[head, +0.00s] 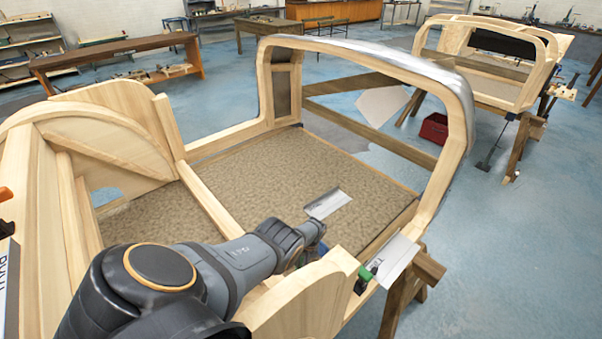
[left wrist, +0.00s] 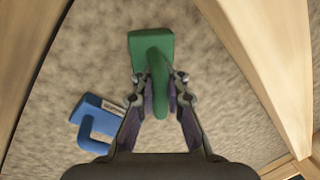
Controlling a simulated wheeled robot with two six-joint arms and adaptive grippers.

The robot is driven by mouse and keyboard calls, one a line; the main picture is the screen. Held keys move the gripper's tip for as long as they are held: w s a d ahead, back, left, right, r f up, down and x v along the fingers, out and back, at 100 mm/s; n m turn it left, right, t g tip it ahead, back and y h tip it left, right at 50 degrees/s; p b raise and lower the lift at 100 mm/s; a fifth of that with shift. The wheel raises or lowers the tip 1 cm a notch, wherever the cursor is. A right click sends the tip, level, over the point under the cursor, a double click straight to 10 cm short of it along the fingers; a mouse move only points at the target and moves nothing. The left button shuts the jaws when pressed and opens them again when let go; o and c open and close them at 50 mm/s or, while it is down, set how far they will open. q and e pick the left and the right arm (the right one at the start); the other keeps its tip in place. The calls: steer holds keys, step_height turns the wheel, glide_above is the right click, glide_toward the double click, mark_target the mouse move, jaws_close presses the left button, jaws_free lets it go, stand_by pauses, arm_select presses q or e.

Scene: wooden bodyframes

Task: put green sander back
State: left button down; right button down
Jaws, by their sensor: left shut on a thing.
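The green sander (left wrist: 150,46) shows in the left wrist view, above the speckled floor panel of the wooden bodyframe. My left gripper (left wrist: 158,88) is shut on its rounded handle, with one finger on each side. I cannot tell whether the sander touches the panel. In the head view my left gripper (head: 303,238) reaches down inside the frame, and the sander is hidden behind my arm. My right gripper is not in view.
A blue tool (left wrist: 92,120) lies left of the gripper in the left wrist view. A labelled sheet (head: 327,203) lies on the panel (head: 285,165). Another sheet (head: 392,260) is at the frame's near edge, beside a green-and-black item (head: 365,275). Wooden rails surround the panel.

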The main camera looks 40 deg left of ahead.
arm_select(q)
steer(key=c, duration=1.7)
jaws_free()
steer(key=o, duration=0.3)
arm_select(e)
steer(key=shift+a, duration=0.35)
